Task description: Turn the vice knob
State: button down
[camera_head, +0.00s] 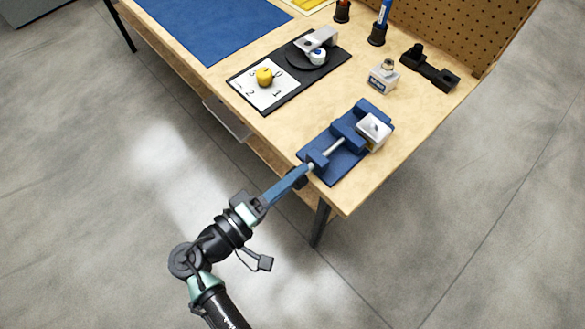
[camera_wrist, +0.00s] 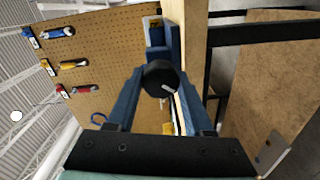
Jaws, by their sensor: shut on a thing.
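A blue vice (camera_head: 343,143) stands near the right front corner of the workbench, with a pale block (camera_head: 374,130) at its jaws. Its bright screw rod runs toward the front edge and ends in a dark knob (camera_head: 300,176), mostly hidden by my fingers in the head view. In the wrist view the round black knob (camera_wrist: 160,78) sits between my two blue fingertips. My gripper (camera_head: 303,173) is shut on the knob; the gripper also fills the lower wrist view (camera_wrist: 158,85). Part of the vice's blue body (camera_wrist: 158,52) shows behind the knob.
On the workbench (camera_head: 300,125), a black board (camera_head: 300,85) with a yellow knob (camera_head: 264,76) lies left of the vice. A small grey device (camera_head: 383,77) and a black holder (camera_head: 430,68) stand behind. A pegboard (camera_head: 480,25) rises at the back. The floor in front is clear.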

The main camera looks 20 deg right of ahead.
jog(key=n+p, duration=0.5)
jog(key=n, duration=0.2)
jog(key=n+p, duration=0.2)
jog(key=n, duration=0.1)
jog(key=shift+n, duration=0.4)
jog(key=n+p, duration=0.2)
jog(key=n, duration=0.1)
jog(key=shift+f, duration=0.1)
jog(key=n+p, duration=0.1)
jog(key=n, duration=0.3)
jog(key=shift+s+p, duration=0.1)
jog(key=shift+p, duration=0.25)
jog(key=n+p, duration=0.1)
jog(key=n, duration=0.2)
jog(key=shift+d+n+h, duration=0.1)
jog(key=shift+n+h, duration=0.2)
jog(key=n+p, duration=0.1)
jog(key=n, duration=0.3)
jog(key=shift+s, duration=0.1)
jog(key=shift+n+p, duration=0.3)
jog(key=shift+n, duration=1.4)
jog(key=shift+f, duration=0.1)
